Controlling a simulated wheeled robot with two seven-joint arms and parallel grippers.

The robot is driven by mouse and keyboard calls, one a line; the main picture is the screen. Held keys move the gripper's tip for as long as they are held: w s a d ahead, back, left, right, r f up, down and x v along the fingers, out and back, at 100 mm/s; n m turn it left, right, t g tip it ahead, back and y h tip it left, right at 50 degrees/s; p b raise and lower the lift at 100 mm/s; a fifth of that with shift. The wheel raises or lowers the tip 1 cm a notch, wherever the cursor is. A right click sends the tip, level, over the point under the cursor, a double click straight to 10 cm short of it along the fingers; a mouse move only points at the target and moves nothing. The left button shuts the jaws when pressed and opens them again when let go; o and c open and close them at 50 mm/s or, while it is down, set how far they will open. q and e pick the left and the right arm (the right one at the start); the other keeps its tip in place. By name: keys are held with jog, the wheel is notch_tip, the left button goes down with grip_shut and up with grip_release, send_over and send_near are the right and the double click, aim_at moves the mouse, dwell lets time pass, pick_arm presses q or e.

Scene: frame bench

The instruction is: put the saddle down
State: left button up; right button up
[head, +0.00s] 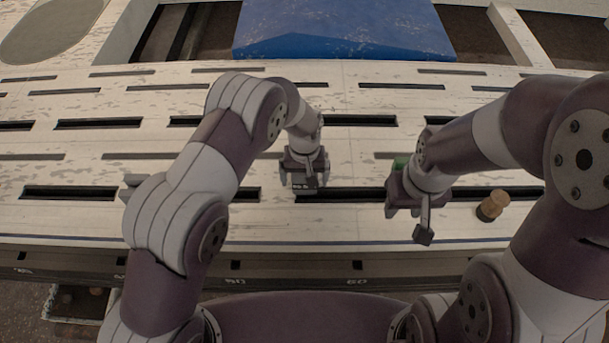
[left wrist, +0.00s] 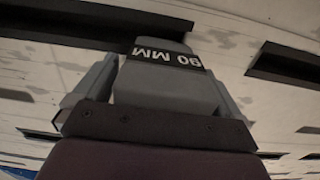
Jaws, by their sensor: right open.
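The saddle (left wrist: 168,88) is a grey block with a dark band marked "90 MM", upside down in the left wrist view. My left gripper (head: 304,181) is shut on it, with a finger along each side. In the head view the saddle (head: 305,189) shows just below the gripper, over the slotted bench (head: 345,225) beside a dark slot. I cannot tell whether its underside touches the bench. My right gripper (head: 407,219) is open and empty, low over the bench to the right, its fingers well apart.
A wooden knob with a dark end (head: 495,204) lies right of my right gripper. A green thing (head: 400,163) is partly hidden behind that gripper. A grey piece (head: 131,186) shows behind my left arm. A blue block (head: 340,32) stands at the back.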

pick_arm(q)
notch_tip(320, 180, up, 11)
jog(key=p, duration=0.5)
jog(key=shift+r, duration=0.2)
jog(key=s+a+r, duration=0.7)
jog(key=a+r, duration=0.2)
jog(key=a, duration=0.3)
jog(key=s+a+r, duration=0.1)
jog(key=s+a, duration=0.2)
jog(key=s, duration=0.2)
jog(key=s+a+r+t, duration=0.1)
jog(key=s+a, duration=0.2)
jog(key=s, duration=0.3)
jog(key=shift+s+a+r, duration=0.15)
jog(key=shift+s+r, duration=0.05)
jog(key=shift+r, duration=0.1)
jog(key=shift+c, duration=0.3)
